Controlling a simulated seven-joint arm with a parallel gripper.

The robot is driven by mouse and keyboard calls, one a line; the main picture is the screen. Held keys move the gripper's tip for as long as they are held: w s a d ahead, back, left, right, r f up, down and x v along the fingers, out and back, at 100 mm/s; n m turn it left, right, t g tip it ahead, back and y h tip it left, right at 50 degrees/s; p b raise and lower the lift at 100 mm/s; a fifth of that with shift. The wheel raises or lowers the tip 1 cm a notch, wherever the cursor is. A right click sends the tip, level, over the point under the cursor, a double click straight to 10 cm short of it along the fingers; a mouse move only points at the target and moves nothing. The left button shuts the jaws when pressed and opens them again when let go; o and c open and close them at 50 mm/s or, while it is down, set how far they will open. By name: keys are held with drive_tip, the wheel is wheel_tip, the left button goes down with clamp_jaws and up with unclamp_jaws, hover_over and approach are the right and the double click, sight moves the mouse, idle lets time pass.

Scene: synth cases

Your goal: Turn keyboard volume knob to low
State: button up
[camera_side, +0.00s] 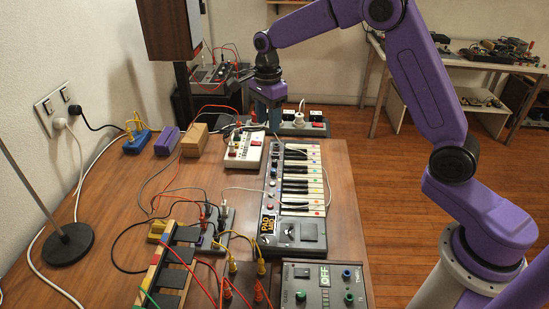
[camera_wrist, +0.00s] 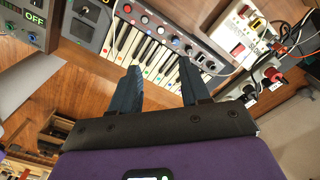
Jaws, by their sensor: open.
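The keyboard (camera_side: 296,190) lies on the wooden table, with white and black keys and coloured dots. In the wrist view the keyboard (camera_wrist: 150,45) runs diagonally across the top, with a row of small knobs (camera_wrist: 175,40) along its panel beside the keys. I cannot read which knob is for volume, or its setting. My gripper (camera_side: 271,118) hangs near the far end of the keyboard in the side view. In the wrist view my gripper (camera_wrist: 159,67) has its two dark fingers spread, with nothing between them but keys in the background. No finger appears closed on a knob.
A white device (camera_side: 243,151) with coloured buttons stands left of the keyboard's far end. A power strip (camera_side: 300,123) with plugs lies behind. A box marked OFF (camera_side: 322,285) and cabled modules (camera_side: 240,275) crowd the near end. Loose cables cross the table; bare wood (camera_side: 340,185) shows right of the keyboard.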

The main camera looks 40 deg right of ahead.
sight(274, 160)
drive_tip(key=w+d+f+m, duration=0.4)
drive_tip(key=w+d+m, duration=0.3)
drive_tip(key=d+m, duration=0.15)
drive_tip(key=f, duration=1.7)
drive_tip(key=shift+s+a+f, duration=0.15)
drive_tip(key=shift+a+f, duration=0.1)
drive_tip(key=shift+f, duration=0.1)
clamp_jaws()
